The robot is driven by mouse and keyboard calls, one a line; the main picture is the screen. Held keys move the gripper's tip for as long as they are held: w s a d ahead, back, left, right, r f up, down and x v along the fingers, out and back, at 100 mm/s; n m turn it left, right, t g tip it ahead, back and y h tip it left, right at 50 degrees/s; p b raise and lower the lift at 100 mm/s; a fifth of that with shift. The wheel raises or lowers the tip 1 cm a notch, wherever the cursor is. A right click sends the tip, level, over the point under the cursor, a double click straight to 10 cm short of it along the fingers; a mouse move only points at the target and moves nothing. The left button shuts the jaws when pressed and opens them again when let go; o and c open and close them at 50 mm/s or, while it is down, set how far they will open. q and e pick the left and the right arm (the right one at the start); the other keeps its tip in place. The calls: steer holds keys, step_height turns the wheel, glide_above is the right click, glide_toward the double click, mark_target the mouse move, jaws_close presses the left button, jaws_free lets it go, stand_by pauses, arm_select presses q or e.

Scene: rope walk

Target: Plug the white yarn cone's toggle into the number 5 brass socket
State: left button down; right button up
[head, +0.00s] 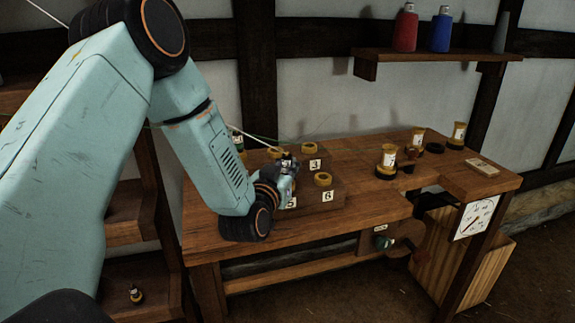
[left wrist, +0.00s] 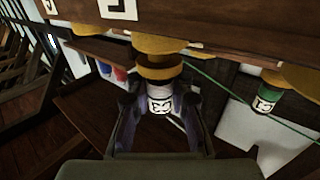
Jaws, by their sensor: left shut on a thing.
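My left gripper (head: 287,178) is at the stepped wooden socket block. In the left wrist view the gripper (left wrist: 160,112) is shut on a toggle (left wrist: 160,104) with a white body, dark marking and brass-coloured collar. A white line runs down to the gripper area in the head view. The number 5 label (head: 291,202) shows just below the gripper; its brass socket is hidden behind the gripper. In the wrist view a brass ring (left wrist: 159,43) lies directly beyond the toggle's collar; I cannot tell whether they touch. My right gripper is not in view.
Socket 6 (head: 323,179) and socket 3 (head: 309,148) look empty. A green-banded toggle (left wrist: 268,95) with a green line is close by. A shelf (head: 430,55) holds bottles.

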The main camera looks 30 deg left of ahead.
arm_select(q)
steer(key=shift+f+b, duration=0.4)
steer(key=shift+f, duration=0.15)
steer(key=c, duration=1.5)
jaws_free()
steer(key=p+v, duration=0.3)
steer(key=v, duration=0.8)
steer(key=shift+s, duration=0.1)
